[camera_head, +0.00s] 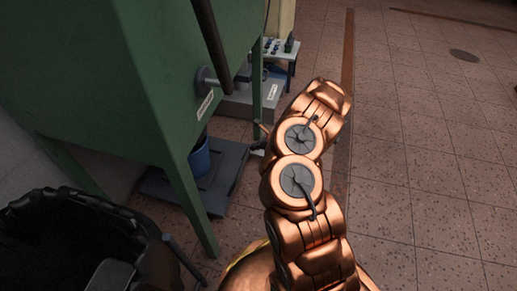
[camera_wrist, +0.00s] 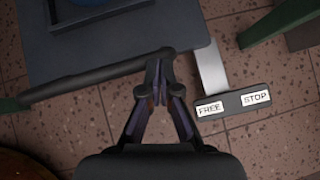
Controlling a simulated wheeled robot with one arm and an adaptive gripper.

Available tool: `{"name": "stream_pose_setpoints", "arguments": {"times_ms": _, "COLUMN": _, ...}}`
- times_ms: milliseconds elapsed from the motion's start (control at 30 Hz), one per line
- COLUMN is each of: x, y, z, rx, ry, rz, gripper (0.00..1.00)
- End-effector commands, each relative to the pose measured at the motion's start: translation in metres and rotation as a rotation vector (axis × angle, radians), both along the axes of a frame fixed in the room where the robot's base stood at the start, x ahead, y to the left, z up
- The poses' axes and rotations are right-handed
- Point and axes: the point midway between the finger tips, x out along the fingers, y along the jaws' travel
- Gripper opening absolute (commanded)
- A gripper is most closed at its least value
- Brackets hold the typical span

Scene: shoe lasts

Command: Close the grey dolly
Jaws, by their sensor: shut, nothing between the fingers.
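The grey dolly (camera_head: 229,177) is a low flat platform on the floor, partly under the green machine in the head view. In the wrist view its deck (camera_wrist: 115,45) fills the top left, with a dark bar (camera_wrist: 90,78) along its near edge. A dark pedal (camera_wrist: 231,103) marked FREE and STOP sits on a light metal arm to the right of the deck. My gripper (camera_wrist: 159,68) is shut and empty, its fingertips over the right end of the bar. I cannot tell whether they touch it. In the head view the gripper is mostly hidden by my arm.
A blue bucket (camera_head: 200,158) stands on the dolly. The green machine (camera_head: 120,85) and its legs stand close on the left. A dark basket-like container (camera_head: 70,235) is at the lower left. Open tiled floor (camera_head: 430,150) lies on the right.

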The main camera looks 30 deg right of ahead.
Motion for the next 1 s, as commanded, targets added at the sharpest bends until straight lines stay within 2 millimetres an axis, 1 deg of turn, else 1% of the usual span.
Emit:
{"name": "stream_pose_setpoints", "arguments": {"times_ms": 100, "x": 0.003, "y": 0.005, "z": 0.001, "rx": 0.003, "ry": -0.003, "rz": 0.006, "gripper": 0.0}}
{"name": "stream_pose_setpoints", "arguments": {"times_ms": 467, "x": 0.002, "y": 0.006, "z": 0.003, "rx": 0.006, "ry": -0.004, "rz": 0.011, "gripper": 0.0}}
{"name": "stream_pose_setpoints", "arguments": {"times_ms": 567, "x": -0.004, "y": 0.001, "z": 0.008, "rx": 0.006, "ry": -0.002, "rz": 0.009, "gripper": 0.0}}
{"name": "stream_pose_setpoints", "arguments": {"times_ms": 767, "x": -0.024, "y": -0.018, "z": 0.022, "rx": 0.002, "ry": -0.001, "rz": 0.004, "gripper": 0.0}}
{"name": "stream_pose_setpoints", "arguments": {"times_ms": 1000, "x": -0.049, "y": -0.034, "z": 0.052, "rx": -0.001, "ry": -0.002, "rz": 0.0, "gripper": 0.0}}
